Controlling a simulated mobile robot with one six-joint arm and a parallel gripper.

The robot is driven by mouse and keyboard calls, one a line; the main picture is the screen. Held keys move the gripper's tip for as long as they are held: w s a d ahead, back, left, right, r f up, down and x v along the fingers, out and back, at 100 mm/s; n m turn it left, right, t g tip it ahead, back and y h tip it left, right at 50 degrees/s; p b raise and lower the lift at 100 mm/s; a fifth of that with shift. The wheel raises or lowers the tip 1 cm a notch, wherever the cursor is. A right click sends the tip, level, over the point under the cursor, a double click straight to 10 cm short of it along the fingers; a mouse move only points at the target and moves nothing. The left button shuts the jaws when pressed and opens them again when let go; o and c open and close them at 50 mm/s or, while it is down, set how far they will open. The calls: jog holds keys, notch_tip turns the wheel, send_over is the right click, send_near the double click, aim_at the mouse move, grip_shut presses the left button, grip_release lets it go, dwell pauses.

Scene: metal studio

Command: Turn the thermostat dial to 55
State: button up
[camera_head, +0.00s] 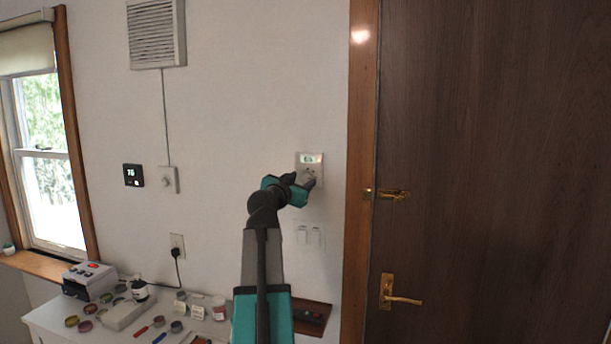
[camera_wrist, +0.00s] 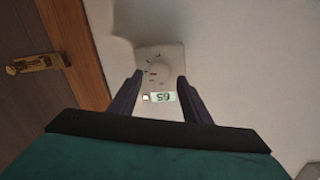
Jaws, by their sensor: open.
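The thermostat (camera_head: 316,160) is a pale square plate on the wall left of the door frame, with a small lit display (camera_head: 308,159) at its top. In the wrist view the plate (camera_wrist: 174,53) appears upside down. Its round white dial (camera_wrist: 158,72) sits between my fingers, and the display (camera_wrist: 162,97) seems to read 65. My gripper (camera_head: 309,181) is at the plate, partly covering the dial in the head view. In the wrist view my open gripper (camera_wrist: 160,78) has one dark finger on each side of the dial; I cannot tell whether they touch it.
A black wall unit (camera_head: 133,175) and a white knob box (camera_head: 169,180) are further left. Light switches (camera_head: 309,237) are below the thermostat. A brown door (camera_head: 490,150) with brass handle is right. A white table (camera_head: 60,322) below holds jars, tools and a grey device.

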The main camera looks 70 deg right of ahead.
aim_at(307, 177)
jog(key=shift+d+p, duration=0.3)
jog(key=shift+d, duration=1)
jog(key=shift+c, duration=0.4)
